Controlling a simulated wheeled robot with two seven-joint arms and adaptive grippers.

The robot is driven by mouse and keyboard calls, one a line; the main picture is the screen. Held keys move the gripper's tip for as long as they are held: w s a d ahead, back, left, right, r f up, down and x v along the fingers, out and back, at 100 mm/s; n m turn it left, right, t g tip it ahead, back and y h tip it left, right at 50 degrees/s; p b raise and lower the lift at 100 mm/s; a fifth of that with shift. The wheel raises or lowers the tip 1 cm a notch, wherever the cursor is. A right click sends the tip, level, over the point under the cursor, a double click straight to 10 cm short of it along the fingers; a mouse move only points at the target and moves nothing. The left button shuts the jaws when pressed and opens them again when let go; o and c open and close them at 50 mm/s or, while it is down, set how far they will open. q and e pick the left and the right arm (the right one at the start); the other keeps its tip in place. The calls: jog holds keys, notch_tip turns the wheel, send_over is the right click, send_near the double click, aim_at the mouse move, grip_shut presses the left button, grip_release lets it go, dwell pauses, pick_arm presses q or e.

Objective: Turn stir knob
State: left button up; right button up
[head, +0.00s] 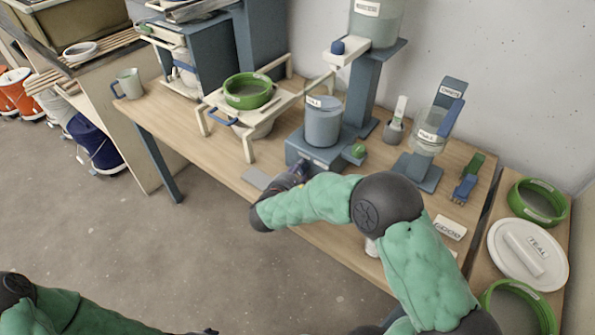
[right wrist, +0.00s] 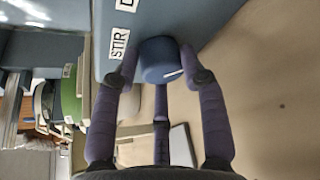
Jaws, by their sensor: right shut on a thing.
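The stir knob (right wrist: 160,62) is a round blue knob with a white pointer line, on the face of a blue-grey base beside a "STIR" label (right wrist: 118,45). In the right wrist view, my right gripper (right wrist: 162,78) has its fingers around the knob and is shut on it. In the head view my right gripper (head: 294,174) is at the front of the stirrer base (head: 318,158), and the knob is hidden there. A blue-grey labelled bucket (head: 323,124) stands on this base. Only my left arm shows at the bottom left; its gripper is out of view.
A green knob or ball (head: 358,151) is at the base's right side. A green ring sieve (head: 247,92) sits on a rack to the left. A dispenser stand (head: 361,92) rises behind. A jar on a stand (head: 429,137) is to the right. Bare floor lies in front.

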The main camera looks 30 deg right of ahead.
jog(key=n+g+p, duration=0.1)
jog(key=n+p, duration=0.1)
jog(key=p, duration=0.2)
jog(key=n+g+p, duration=0.2)
jog(key=p, duration=0.1)
jog(key=shift+a+f+n+p, duration=0.2)
jog(key=shift+n+p, duration=0.15)
jog(key=shift+n, duration=0.05)
jog(key=shift+n+g+h+p, duration=0.4)
jog(key=shift+n+g+p, duration=0.2)
jog(key=shift+p, duration=0.2)
jog(key=n+g+p, duration=0.1)
jog(key=n+g+h+p, duration=0.1)
jog(key=n+p, duration=0.1)
jog(key=shift+w+f, duration=0.15)
jog(key=shift+w, duration=0.05)
jog(key=shift+f+n+g+h+p, duration=0.15)
jog(key=shift+n+g+h+p, duration=0.6)
jog(key=shift+n, duration=0.45)
jog(key=o, duration=1.1)
jog(key=shift+r, duration=0.2)
jog(key=shift+w, duration=0.1)
jog(key=shift+a, duration=0.1)
